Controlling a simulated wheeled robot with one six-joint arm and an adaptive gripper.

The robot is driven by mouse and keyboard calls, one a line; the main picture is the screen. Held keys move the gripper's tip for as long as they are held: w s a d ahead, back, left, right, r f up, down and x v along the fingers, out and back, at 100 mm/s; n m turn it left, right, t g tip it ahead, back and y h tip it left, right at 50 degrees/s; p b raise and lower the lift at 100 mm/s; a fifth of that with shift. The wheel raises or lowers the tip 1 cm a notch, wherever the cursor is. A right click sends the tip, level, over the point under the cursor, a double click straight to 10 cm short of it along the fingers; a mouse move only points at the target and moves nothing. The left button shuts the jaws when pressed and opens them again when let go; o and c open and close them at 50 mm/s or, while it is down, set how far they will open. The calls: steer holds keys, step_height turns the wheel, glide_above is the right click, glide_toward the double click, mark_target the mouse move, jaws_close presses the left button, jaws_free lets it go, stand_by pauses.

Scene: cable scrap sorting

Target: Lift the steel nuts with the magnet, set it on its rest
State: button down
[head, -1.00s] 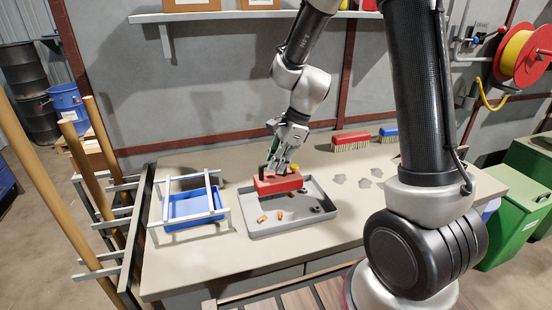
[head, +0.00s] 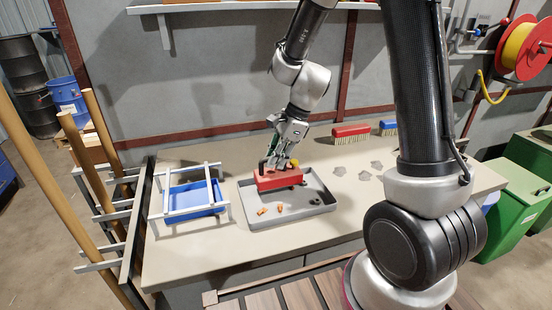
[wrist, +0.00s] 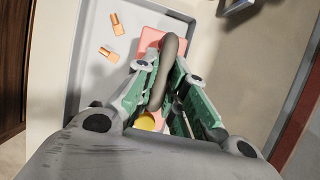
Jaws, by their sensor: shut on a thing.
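The magnet (head: 280,181) is a red block with a dark bar handle and a yellow knob. My gripper (head: 277,162) is shut on the handle, which runs between the green-lined fingers in the wrist view (wrist: 168,70). The magnet is over the back left part of the grey tray (head: 325,211); whether it touches the floor is unclear. A dark nut (head: 316,201) shows in the tray to its right. Any nuts under the magnet are hidden. Copper-coloured pieces (head: 262,211) lie in front of it. The likely rest is a pale frame (head: 168,216) around a blue bin (head: 191,196).
A red brush (head: 351,134) and a blue brush (head: 388,128) lie at the back of the bench. Flat grey shapes (head: 364,176) are on the bench right of the tray. A shelf (head: 170,9) is on the wall above. Bench between tray and frame is clear.

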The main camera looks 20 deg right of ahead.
mark_target(293, 163)
steer(key=shift+r, duration=0.15)
steer(key=shift+r, duration=1.9)
steer(key=d, duration=0.6)
steer(key=shift+s+r, duration=0.15)
steer(key=shift+s, duration=0.2)
steer(key=shift+f, duration=2.2)
steer(key=shift+r, duration=0.15)
steer(key=shift+r, duration=1.9)
steer(key=shift+a, duration=0.1)
